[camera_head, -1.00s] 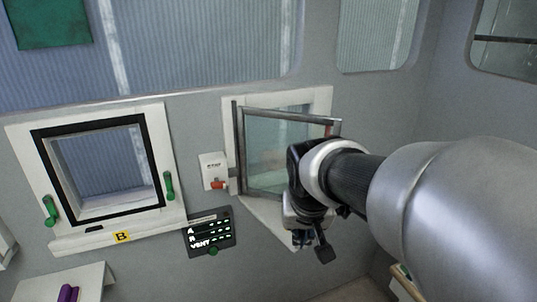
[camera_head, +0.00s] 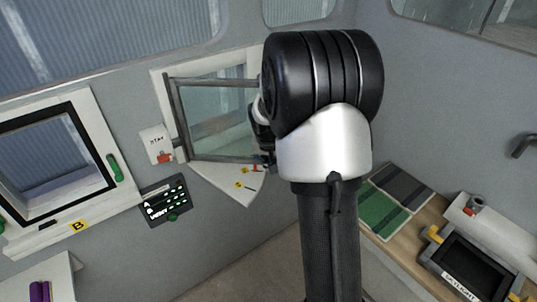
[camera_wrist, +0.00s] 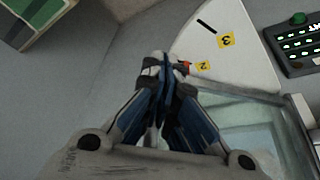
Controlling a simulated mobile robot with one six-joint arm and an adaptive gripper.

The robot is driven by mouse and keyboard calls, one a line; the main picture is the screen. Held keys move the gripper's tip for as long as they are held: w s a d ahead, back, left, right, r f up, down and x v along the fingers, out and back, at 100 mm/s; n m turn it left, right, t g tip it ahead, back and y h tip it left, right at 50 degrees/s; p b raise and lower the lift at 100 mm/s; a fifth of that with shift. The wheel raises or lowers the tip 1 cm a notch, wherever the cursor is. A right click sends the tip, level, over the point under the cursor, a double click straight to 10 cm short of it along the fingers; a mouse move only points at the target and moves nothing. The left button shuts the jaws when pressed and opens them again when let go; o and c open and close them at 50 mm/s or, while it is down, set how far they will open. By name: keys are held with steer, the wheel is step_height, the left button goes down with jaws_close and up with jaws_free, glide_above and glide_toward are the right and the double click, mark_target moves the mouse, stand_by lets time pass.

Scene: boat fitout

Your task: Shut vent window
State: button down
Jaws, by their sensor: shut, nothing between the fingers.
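The vent window (camera_head: 215,160) is a glass pane in a grey metal frame, hinged at its left and standing swung out from its white surround. Its glass also shows at the lower right of the wrist view (camera_wrist: 255,140). Below it is a white quarter-round plate (camera_head: 232,185) with yellow number labels; in the wrist view the plate (camera_wrist: 208,62) shows labels 2 and 3 and a small red piece beside 2. My gripper (camera_wrist: 165,65) is shut and empty, its tips by the red piece; contact cannot be told. My arm hides most of the gripper and the pane's right side in the head view.
A black-framed window marked B (camera_head: 50,160) with green handles is at left. A white box with a red switch (camera_head: 157,145) and a dark lit panel (camera_head: 166,200) are beside the vent. A wooden counter (camera_head: 430,235) with green and grey swatches and a skylight-labelled unit is at right.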

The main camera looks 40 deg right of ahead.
steer(key=w+d, duration=0.1)
steer(key=w+d+f, duration=0.1)
steer(key=w+d, duration=0.1)
steer(key=shift+w+f, duration=0.25)
steer(key=shift+f, duration=0.05)
stand_by(0.3)
